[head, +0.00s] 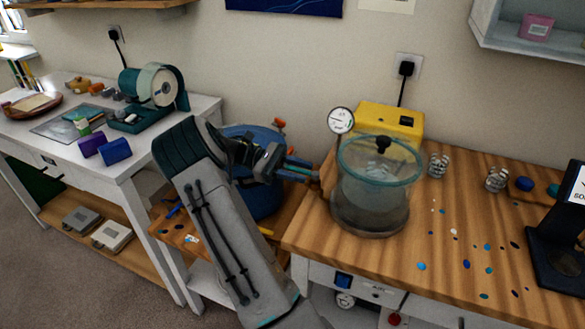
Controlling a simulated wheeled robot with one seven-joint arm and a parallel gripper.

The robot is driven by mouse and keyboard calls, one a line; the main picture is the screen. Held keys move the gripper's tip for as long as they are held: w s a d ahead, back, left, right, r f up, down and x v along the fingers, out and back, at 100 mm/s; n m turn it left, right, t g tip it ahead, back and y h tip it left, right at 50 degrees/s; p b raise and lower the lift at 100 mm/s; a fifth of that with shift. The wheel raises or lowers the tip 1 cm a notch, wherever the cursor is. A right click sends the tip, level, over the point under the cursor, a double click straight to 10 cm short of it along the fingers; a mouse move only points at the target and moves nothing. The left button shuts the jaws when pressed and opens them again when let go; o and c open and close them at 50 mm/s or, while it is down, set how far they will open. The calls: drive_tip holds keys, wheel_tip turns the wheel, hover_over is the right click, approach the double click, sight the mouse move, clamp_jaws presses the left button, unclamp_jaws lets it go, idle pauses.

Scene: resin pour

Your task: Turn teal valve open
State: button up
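A clear vacuum chamber (368,205) with a teal-rimmed lid (345,160) and a dark knob on top stands at the left end of the wooden bench. A round white gauge (340,121) rises behind its left side. My gripper (316,173) reaches in from the left, its fingertips close to the chamber's left side by a small brownish fitting. The fingers have teal-blue parts. I cannot make out a separate teal valve; it may be hidden by the fingers or too small to tell. Whether the fingers are apart or closed on something is unclear.
A yellow pump (392,123) stands behind the chamber. A blue tank (262,190) sits behind my arm, between the benches. Small coiled metal pieces (438,165) and paint spots lie on the wooden bench (450,205). A dark stand (560,245) is at the right edge.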

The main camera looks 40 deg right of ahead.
drive_tip(key=p+v, duration=0.1)
drive_tip(key=v, duration=1)
drive_tip(key=shift+w, duration=0.1)
drive_tip(key=shift+p+v, duration=0.8)
drive_tip(key=shift+v, duration=0.5)
